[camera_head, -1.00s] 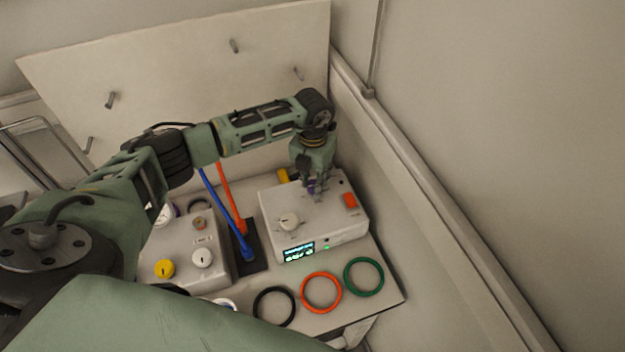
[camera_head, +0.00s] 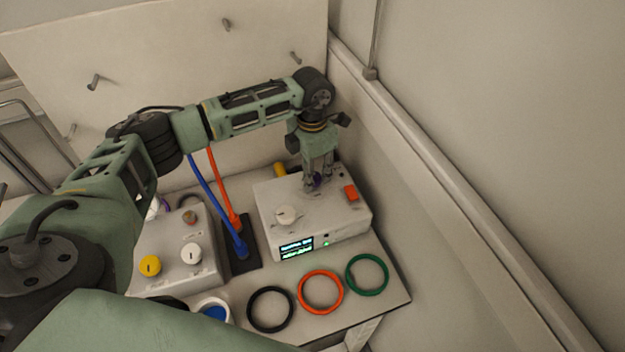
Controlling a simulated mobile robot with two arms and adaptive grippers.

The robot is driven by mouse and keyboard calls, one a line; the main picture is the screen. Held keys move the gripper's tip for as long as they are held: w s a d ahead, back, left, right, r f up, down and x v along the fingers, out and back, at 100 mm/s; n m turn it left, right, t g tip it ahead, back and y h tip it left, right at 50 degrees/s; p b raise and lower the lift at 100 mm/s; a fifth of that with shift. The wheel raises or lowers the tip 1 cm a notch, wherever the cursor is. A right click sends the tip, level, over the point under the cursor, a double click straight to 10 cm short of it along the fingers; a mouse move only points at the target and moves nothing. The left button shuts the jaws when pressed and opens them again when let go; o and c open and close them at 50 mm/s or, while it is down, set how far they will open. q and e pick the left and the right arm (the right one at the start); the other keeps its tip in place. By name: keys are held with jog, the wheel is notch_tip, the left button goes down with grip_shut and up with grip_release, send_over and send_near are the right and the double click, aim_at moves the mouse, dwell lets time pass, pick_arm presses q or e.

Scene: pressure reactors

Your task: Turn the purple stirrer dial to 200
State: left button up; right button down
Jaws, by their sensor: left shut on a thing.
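The purple stirrer dial (camera_head: 316,180) sits on top of a white box unit (camera_head: 345,219), towards its back, and is mostly hidden by my fingers. My left gripper (camera_head: 317,186) points down from above and is shut on the purple dial, one finger on either side. The unit's front has a small lit display (camera_head: 297,248) with text too small to read. A white dial (camera_head: 286,215) and an orange-red switch (camera_head: 351,193) are also on the unit's top. My right gripper is not in view.
Black (camera_head: 271,309), orange (camera_head: 321,291) and green (camera_head: 367,274) rings lie in front of the unit. A second box (camera_head: 177,258) with yellow and white knobs stands left. Blue (camera_head: 215,205) and orange (camera_head: 223,185) tubes rise between the boxes. A wall closes off the right.

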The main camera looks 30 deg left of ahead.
pick_arm(q)
jog(key=m+b, duration=0.3)
jog(key=shift+w+a+r+m, duration=0.1)
jog(key=shift+w+a+m, duration=0.2)
jog(key=shift+m, duration=0.1)
jog(key=shift+r+m+b, duration=0.1)
jog(key=shift+m+b, duration=0.45)
jog(key=shift+m, duration=0.05)
jog(key=shift+w+d+r, duration=0.1)
jog(key=o, duration=1)
jog(key=shift+f+m, duration=0.25)
jog(key=shift+m, duration=0.05)
jog(key=shift+d, duration=0.1)
